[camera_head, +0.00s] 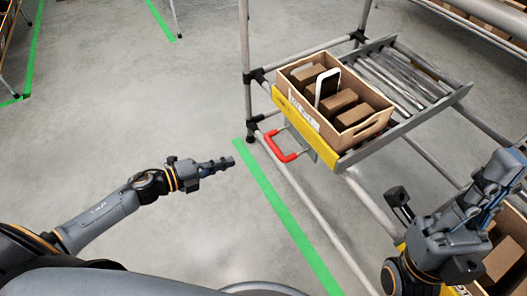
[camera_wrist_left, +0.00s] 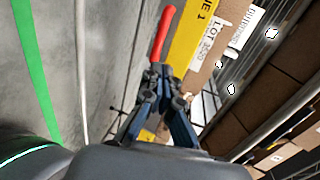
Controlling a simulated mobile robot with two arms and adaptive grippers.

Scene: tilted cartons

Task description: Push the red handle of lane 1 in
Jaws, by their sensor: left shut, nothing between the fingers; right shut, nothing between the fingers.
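The red handle (camera_head: 280,148) is a U-shaped bar sticking out below the yellow front strip (camera_head: 305,125) of the rack lane. In the left wrist view the red handle (camera_wrist_left: 162,35) stands just beyond my fingertips, beside the yellow strip (camera_wrist_left: 194,38), whose visible lettering ends in "E 1". My left gripper (camera_head: 228,162) is shut and empty, left of the handle, with a gap between them in the head view. Its shut fingertips also show in the left wrist view (camera_wrist_left: 160,72). My right gripper (camera_head: 508,165) is shut and empty at the right edge.
A tilted carton (camera_head: 350,135) holding brown boxes and a white device (camera_head: 327,86) sits on the lane behind the strip. Grey rack posts and rails surround it. A green floor line (camera_head: 285,215) runs below. Another carton (camera_head: 505,255) is partly behind my right arm.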

